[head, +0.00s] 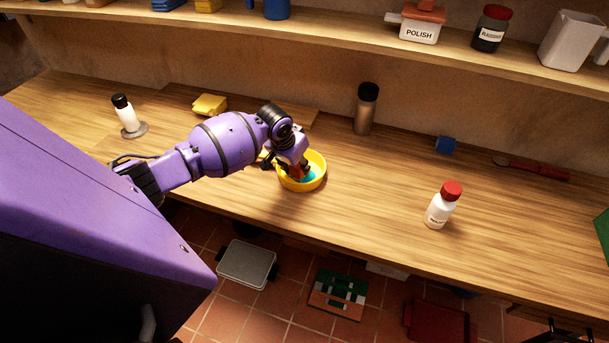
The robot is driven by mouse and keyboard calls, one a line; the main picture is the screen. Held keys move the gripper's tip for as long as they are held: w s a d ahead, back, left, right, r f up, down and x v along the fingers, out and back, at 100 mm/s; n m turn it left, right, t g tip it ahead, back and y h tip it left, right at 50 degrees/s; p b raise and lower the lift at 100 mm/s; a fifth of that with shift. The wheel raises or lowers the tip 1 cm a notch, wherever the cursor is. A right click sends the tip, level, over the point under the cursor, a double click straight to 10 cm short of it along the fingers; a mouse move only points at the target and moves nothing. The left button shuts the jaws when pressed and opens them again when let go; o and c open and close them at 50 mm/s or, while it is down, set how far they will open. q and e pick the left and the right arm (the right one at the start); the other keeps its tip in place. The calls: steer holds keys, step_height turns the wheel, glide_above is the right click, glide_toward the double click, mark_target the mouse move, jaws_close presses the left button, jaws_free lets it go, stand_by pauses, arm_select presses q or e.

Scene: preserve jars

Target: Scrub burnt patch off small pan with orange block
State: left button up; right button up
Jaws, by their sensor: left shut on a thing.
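The small pan (305,186) is yellow with a teal inside and stands on the wooden counter near its front edge. My left gripper (292,166) reaches down into the pan from the left. It is shut on the orange block (297,173), of which only a small part shows low inside the pan. Whether the block touches the pan floor is hard to tell. The gripper hides much of the pan's inside, and I cannot make out the burnt patch. My right gripper is not in view.
A white bottle with a red cap (440,207) stands to the right. A dark-capped jar (366,108), a blue block (446,145) and a red-handled tool (531,168) are farther back.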

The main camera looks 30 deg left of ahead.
arm_select(q)
steer(key=shift+r, duration=0.15)
steer(key=shift+w+d+r, duration=0.1)
steer(key=shift+w+d, duration=0.15)
steer(key=shift+d, duration=0.65)
steer(key=shift+w+d, duration=0.2)
steer(key=shift+d, duration=0.7)
steer(key=shift+a+r, duration=0.15)
steer(key=shift+a, duration=0.85)
steer(key=shift+r, duration=1.55)
steer(key=shift+f, duration=0.1)
